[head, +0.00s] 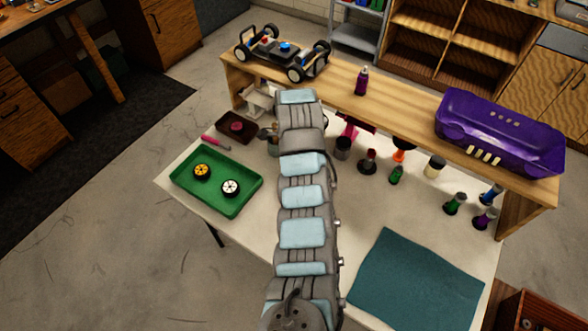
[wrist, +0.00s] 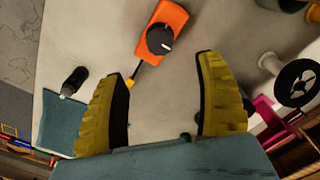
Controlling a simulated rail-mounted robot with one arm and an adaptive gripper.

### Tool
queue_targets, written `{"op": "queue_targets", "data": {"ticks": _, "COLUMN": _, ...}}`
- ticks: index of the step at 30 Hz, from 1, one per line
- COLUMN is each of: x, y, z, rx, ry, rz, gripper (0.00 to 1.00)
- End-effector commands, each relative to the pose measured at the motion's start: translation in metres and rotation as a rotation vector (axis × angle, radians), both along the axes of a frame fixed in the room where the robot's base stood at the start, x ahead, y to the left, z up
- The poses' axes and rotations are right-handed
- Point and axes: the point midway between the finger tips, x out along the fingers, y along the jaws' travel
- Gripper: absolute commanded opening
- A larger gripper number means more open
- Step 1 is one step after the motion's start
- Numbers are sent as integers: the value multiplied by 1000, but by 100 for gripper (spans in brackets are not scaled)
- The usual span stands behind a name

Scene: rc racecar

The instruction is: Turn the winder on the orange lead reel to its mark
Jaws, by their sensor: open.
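The orange lead reel (wrist: 176,17) lies on the pale tabletop in the upper middle of the wrist view. Its round black winder (wrist: 159,39) has a light pointer line on its right side. A short lead with a yellow end (wrist: 130,82) comes out of the reel's lower end. My gripper (wrist: 163,70) has two yellow ribbed fingers, open and apart with nothing between them. The reel lies beyond the fingertips, and no contact shows. I cannot make out the target mark. In the head view my arm hides the gripper, and I cannot surely pick out the reel.
A green tray (head: 240,204) with two wheels lies left, a teal mat (head: 416,283) right.

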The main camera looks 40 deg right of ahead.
Motion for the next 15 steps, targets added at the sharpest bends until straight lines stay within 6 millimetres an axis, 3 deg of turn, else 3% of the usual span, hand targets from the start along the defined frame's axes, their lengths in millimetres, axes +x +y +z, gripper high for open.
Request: {"op": "queue_targets", "data": {"ticks": 15, "x": -1, "y": 0, "z": 13, "rx": 2, "ry": -1, "rz": -1, "gripper": 70}}
